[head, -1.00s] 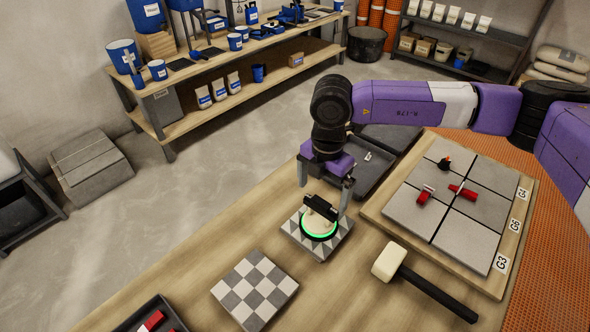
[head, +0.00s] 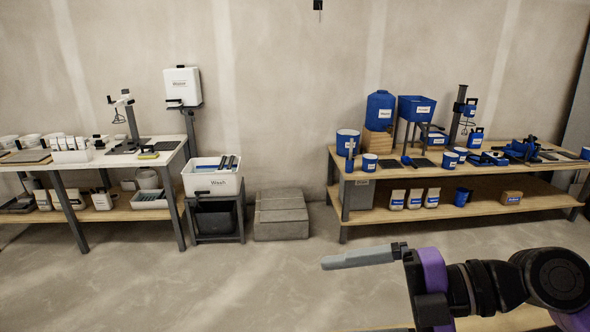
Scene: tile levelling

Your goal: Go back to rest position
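My gripper (head: 355,259) is at the lower right of the head view, held sideways with its grey finger pointing left. Only one finger shows clearly; the other is hidden or out of the picture, so I cannot tell how far apart they are. No object shows at the visible finger. My purple and black wrist is to its right, cut by the picture's edge. The tiles, the suction cup and the mallet are out of view.
A wooden bench (head: 480,176) with blue buckets and tools stands along the wall at right. A white-topped table (head: 165,153) and a wash tub (head: 212,183) are at left. Grey slabs (head: 281,222) lie between them. The concrete floor (head: 200,290) in front is clear.

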